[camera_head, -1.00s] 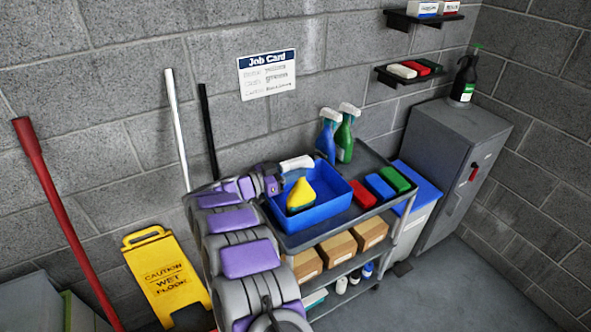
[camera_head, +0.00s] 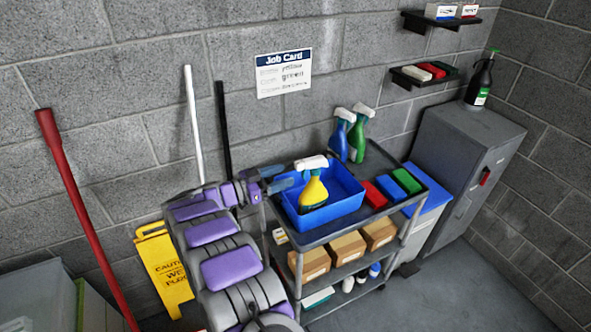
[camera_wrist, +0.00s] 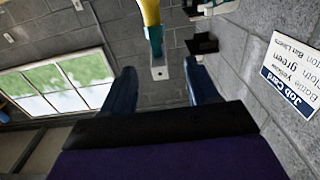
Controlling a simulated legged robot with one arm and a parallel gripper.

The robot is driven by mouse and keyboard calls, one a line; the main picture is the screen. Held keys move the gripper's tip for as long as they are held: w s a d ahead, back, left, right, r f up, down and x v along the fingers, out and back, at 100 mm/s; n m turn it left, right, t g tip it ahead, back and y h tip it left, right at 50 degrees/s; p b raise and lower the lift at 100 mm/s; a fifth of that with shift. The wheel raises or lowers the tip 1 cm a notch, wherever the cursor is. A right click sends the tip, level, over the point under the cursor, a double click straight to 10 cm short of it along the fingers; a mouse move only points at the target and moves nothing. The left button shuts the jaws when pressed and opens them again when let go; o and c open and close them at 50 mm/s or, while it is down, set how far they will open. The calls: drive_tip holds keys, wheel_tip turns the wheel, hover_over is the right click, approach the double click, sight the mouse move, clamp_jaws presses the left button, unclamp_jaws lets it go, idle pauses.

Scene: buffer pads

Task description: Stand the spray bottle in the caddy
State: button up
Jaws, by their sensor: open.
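The yellow spray bottle (camera_head: 314,192) with a white trigger head stands about upright inside the blue caddy (camera_head: 338,212), near its left side. The caddy sits on the grey cart's top shelf. My gripper (camera_head: 281,179) is open at the caddy's left side, its blue fingers pointing toward the bottle with a small gap to it. In the wrist view my gripper (camera_wrist: 160,80) shows two spread fingers, and a yellow part of the bottle (camera_wrist: 149,12) shows beyond them at the top edge. A blue bottle (camera_head: 339,140) and a green bottle (camera_head: 358,139) stand behind the caddy.
Red (camera_head: 374,195), blue (camera_head: 391,188) and green (camera_head: 407,181) blocks lie on the shelf right of the caddy. The job card (camera_head: 284,73) hangs on the wall. Mop handles and a yellow wet-floor sign (camera_head: 164,268) stand left of the cart. Open floor is at front right.

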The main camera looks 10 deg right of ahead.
drive_tip(key=w+a+r+n+t+y, duration=0.3)
drive_tip(key=w+a+r+t+y, duration=0.15)
drive_tip(key=w+r+y, duration=0.2)
drive_tip(key=w+a+r+n+t+y, duration=0.3)
drive_tip(key=w+r+t+y, duration=0.2)
drive_tip(key=r, duration=0.2)
drive_tip(key=s+a+r+n+g+y, duration=0.2)
drive_tip(key=s+a+r+n+y, duration=0.45)
drive_tip(key=s+y, duration=0.35)
drive_tip(key=s+d+f+g+h, duration=0.1)
drive_tip(key=s+d+f+g, duration=0.3)
drive_tip(key=s, duration=1.2)
drive_tip(key=s+d+f+n+g+h, duration=0.1)
drive_tip(key=s+d+f+g, duration=0.4)
drive_tip(key=s+d, duration=0.6)
drive_tip(key=s+d+f+g+h, duration=0.2)
drive_tip(key=s+d+f+g, duration=0.2)
drive_tip(key=s, duration=1.9)
drive_tip(key=d+g, duration=0.2)
drive_tip(key=d, duration=0.2)
drive_tip(key=shift+s+d+f+n, duration=0.15)
drive_tip(key=shift+s+d+n, duration=0.1)
drive_tip(key=shift+d+n, duration=0.1)
